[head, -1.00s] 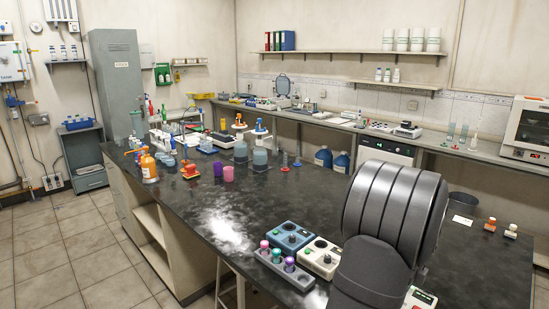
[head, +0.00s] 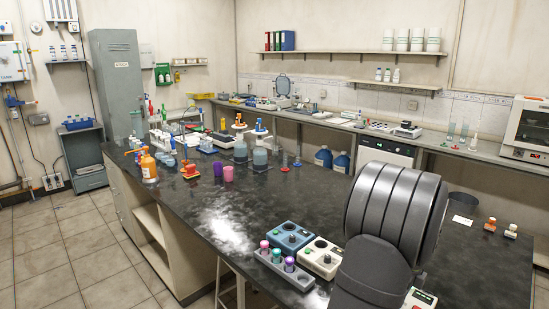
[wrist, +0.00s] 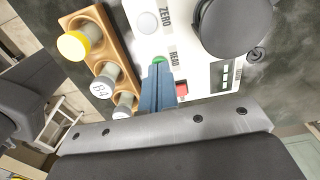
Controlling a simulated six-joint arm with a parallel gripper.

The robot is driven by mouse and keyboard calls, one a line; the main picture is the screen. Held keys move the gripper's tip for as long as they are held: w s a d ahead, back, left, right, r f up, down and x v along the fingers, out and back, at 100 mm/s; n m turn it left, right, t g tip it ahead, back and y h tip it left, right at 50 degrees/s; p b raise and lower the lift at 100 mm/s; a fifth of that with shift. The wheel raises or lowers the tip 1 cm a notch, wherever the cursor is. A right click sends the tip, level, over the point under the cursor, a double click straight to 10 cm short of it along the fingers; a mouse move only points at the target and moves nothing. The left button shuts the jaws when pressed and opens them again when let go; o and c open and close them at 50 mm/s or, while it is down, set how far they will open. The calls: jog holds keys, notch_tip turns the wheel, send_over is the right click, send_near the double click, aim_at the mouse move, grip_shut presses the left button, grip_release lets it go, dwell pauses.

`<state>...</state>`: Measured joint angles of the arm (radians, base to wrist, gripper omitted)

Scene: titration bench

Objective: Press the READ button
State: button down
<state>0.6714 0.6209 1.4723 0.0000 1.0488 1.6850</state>
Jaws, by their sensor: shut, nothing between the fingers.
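A white instrument (wrist: 200,50) fills the upper middle of the wrist view. It has a pale round button (wrist: 148,22) by the word ZERO and a green button (wrist: 159,60) by a second label that seems to say READ. My gripper (wrist: 157,68) has blue fingers, shut with nothing between them. Their tips overlap the green button's lower edge in the picture; I cannot tell whether they touch it. A red part (wrist: 182,90) shows right of the fingers. In the head view my arm hides the gripper and most of the instrument (head: 420,298).
A dark round piece (wrist: 232,25) sits on the instrument beside a display (wrist: 230,75). A wooden rack (wrist: 97,45) with capped vials stands close left of the fingers. In the head view, a blue box (head: 289,238), a cream box (head: 320,258) and a grey tube rack (head: 285,272) lie left of my arm.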

jog(key=shift+f, duration=0.2)
jog(key=shift+r, duration=0.15)
notch_tip(320, 180, up, 7)
jog(key=shift+r, duration=0.15)
dwell(0.7)
